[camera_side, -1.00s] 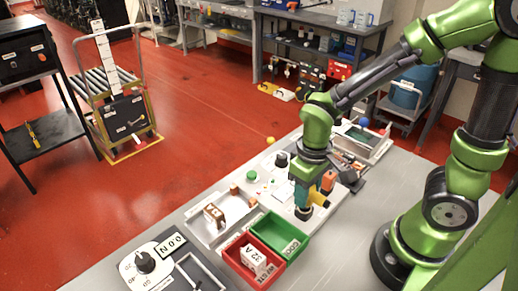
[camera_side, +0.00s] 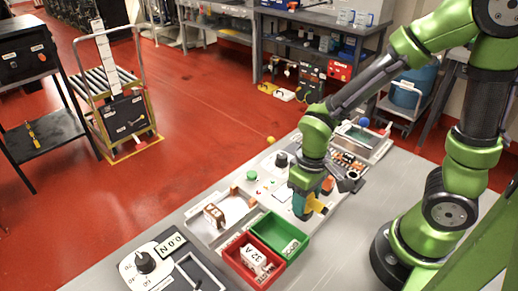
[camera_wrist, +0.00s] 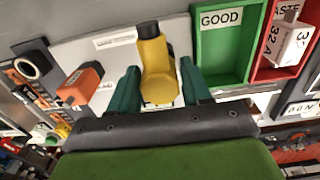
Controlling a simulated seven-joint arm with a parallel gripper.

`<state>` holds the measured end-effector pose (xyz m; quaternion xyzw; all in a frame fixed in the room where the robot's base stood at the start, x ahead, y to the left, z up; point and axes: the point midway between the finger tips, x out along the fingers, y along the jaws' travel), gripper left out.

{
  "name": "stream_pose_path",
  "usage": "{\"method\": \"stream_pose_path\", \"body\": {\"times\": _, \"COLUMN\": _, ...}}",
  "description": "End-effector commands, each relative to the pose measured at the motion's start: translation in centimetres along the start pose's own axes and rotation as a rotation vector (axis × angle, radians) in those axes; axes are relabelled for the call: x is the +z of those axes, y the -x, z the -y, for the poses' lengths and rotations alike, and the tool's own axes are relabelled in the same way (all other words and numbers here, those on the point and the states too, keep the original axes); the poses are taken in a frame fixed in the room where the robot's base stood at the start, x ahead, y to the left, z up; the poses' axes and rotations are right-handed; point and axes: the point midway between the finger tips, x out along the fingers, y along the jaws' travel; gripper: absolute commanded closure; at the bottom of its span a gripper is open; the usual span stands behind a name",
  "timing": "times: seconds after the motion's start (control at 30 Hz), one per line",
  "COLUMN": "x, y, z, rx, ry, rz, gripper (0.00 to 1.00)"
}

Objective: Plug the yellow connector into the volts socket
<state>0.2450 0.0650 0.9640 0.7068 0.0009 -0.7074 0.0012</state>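The yellow connector (camera_wrist: 157,68) has a dark tip and sits between the two teal fingers of my gripper (camera_wrist: 160,92) in the wrist view. The fingers appear to press on both of its sides. The volts socket cannot be made out; small labels on the panel are unreadable.
An orange connector (camera_wrist: 80,82) stands left of my gripper in the wrist view. The green GOOD bin (camera_side: 262,225) and a red bin (camera_side: 232,257) holding a white 32 A block (camera_side: 253,257) are close by. A green button (camera_side: 252,175) and a black knob (camera_side: 281,159) are behind.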

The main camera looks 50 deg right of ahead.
Motion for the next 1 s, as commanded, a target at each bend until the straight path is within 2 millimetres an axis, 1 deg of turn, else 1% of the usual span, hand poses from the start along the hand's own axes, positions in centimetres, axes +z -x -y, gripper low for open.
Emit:
{"method": "stream_pose_path", "body": {"times": 0.03, "x": 0.0, "y": 0.0, "z": 0.0, "rx": 0.000, "ry": 0.000, "rz": 0.000, "gripper": 0.44}}
{"method": "stream_pose_path", "body": {"times": 0.1, "x": 0.0, "y": 0.0, "z": 0.0, "rx": 0.000, "ry": 0.000, "rz": 0.000, "gripper": 0.33}}
{"method": "stream_pose_path", "body": {"times": 0.37, "x": 0.0, "y": 0.0, "z": 0.0, "rx": 0.000, "ry": 0.000, "rz": 0.000, "gripper": 0.32}}
{"method": "stream_pose_path", "body": {"times": 0.47, "x": -0.1, "y": 0.4, "z": 0.0, "rx": 0.000, "ry": 0.000, "rz": -0.002, "gripper": 0.32}}
{"method": "stream_pose_path", "body": {"times": 0.53, "x": -0.1, "y": 1.1, "z": 0.0, "rx": -0.001, "ry": -0.001, "rz": -0.004, "gripper": 0.32}}
{"method": "stream_pose_path", "body": {"times": 0.67, "x": -0.1, "y": 3.4, "z": 0.0, "rx": -0.002, "ry": -0.001, "rz": -0.009, "gripper": 0.32}}
{"method": "stream_pose_path", "body": {"times": 1.0, "x": -0.1, "y": 11.6, "z": 0.0, "rx": -0.002, "ry": -0.001, "rz": -0.009, "gripper": 0.32}}
